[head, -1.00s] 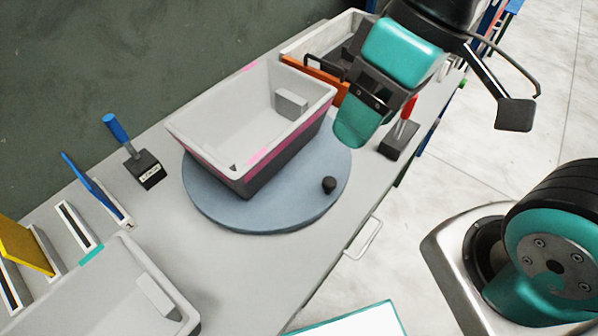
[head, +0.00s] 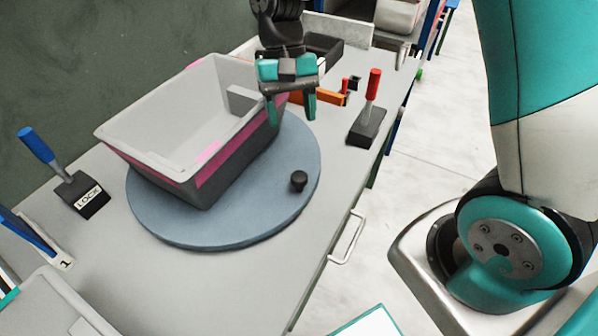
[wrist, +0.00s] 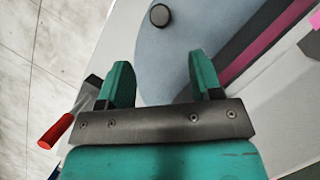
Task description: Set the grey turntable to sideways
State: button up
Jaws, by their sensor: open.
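The round grey-blue turntable (head: 250,215) lies flat on the bench and bears a grey bin (head: 150,150) with a pink band. A black knob (head: 299,181) stands up near the turntable's right front rim; it also shows in the wrist view (wrist: 160,15). My gripper (head: 291,108) is above the turntable's far right edge, beside the bin's right end. In the wrist view my gripper (wrist: 160,75) has its two teal fingers apart with nothing between them. The knob lies beyond the fingertips, clear of them.
A red-handled lever (head: 372,95) on a black base stands right of the turntable. A blue-handled lever (head: 50,160) on a base marked LOCK stands at the left. An orange part (head: 325,97) and a dark tray (head: 322,48) lie behind.

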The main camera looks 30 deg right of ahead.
aim_at(299, 176)
jog(key=x, duration=1.2)
jog(key=shift+f, duration=0.1)
jog(key=shift+c, duration=0.3)
grip_shut()
